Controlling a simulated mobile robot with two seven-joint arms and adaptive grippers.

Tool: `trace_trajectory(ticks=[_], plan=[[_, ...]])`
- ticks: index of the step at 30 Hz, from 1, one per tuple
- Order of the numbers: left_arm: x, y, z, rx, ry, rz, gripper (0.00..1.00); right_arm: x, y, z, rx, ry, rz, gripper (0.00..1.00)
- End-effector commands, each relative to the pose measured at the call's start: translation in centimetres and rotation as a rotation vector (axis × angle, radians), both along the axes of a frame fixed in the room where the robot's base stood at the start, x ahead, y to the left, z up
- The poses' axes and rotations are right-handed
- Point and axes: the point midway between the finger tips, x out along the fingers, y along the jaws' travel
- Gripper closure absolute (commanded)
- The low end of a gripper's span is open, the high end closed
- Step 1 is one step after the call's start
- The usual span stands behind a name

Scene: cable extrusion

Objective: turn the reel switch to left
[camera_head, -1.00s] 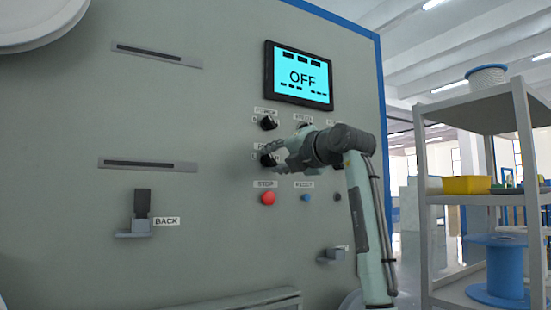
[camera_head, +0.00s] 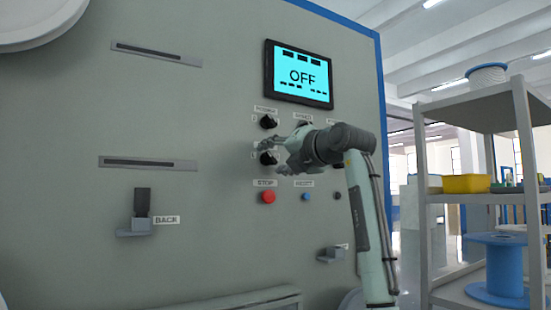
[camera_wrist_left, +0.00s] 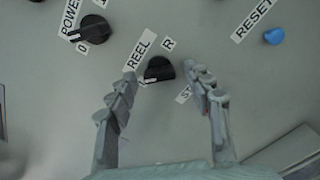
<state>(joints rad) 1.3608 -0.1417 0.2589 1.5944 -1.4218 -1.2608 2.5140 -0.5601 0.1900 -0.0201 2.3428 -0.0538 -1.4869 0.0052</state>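The reel switch is a black round knob (camera_head: 267,158) on the grey machine panel, under the power knob (camera_head: 267,121). In the left wrist view the reel switch (camera_wrist_left: 159,69) sits beside its REEL label, with an R mark at its upper right. My left gripper (camera_head: 271,151) is at the reel switch, partly overlapping it in the head view. In the left wrist view its two fingers (camera_wrist_left: 160,78) are spread, one on each side of the knob, with gaps between; contact cannot be told. My right gripper is not in view.
A red stop button (camera_head: 268,197) and a blue reset button (camera_head: 305,197) lie below. A screen (camera_head: 299,75) above reads OFF. A BACK lever (camera_head: 142,208) juts out at the left. A shelf (camera_head: 470,107) with a yellow bin and blue spool stands at the right.

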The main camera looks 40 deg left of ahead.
Motion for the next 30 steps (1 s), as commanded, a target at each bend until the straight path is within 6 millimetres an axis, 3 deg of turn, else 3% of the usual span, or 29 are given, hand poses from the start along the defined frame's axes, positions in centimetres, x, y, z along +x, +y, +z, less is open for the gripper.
trace_trajectory(ticks=[11,24,30], plan=[[-0.1,-0.7,0.0,0.002,0.001,-0.001,0.47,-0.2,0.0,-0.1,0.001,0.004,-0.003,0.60],[-2.5,-8.9,0.0,0.002,0.001,-0.003,0.47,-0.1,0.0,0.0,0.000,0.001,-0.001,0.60],[-3.2,-11.1,0.0,0.000,0.001,-0.001,0.47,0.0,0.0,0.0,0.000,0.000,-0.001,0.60]])
